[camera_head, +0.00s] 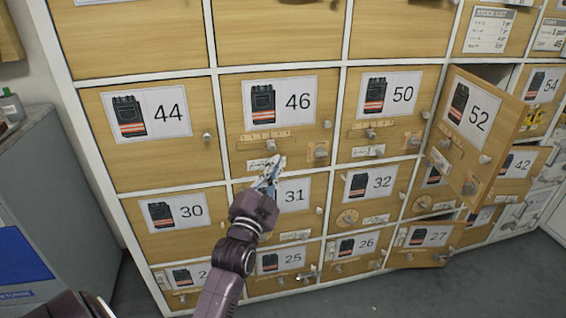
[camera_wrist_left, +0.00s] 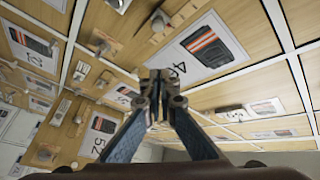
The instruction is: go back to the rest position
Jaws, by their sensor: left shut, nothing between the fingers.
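My left gripper (camera_head: 271,172) is in front of the locker wall, between the door numbered 46 (camera_head: 262,98) and the door numbered 31 (camera_head: 303,199). In the left wrist view the left gripper (camera_wrist_left: 158,85) has its fingertips together, with nothing between them. Its dark arm comes up from the bottom of the head view. My right gripper is not in view.
Wooden doors fill the wall. The door numbered 52 (camera_head: 505,112) stands open and juts out, as do the doors numbered 42 (camera_head: 520,172) and 27 (camera_head: 437,236). A grey cabinet (camera_head: 62,200) stands at the left. Grey floor (camera_head: 480,285) shows at the lower right.

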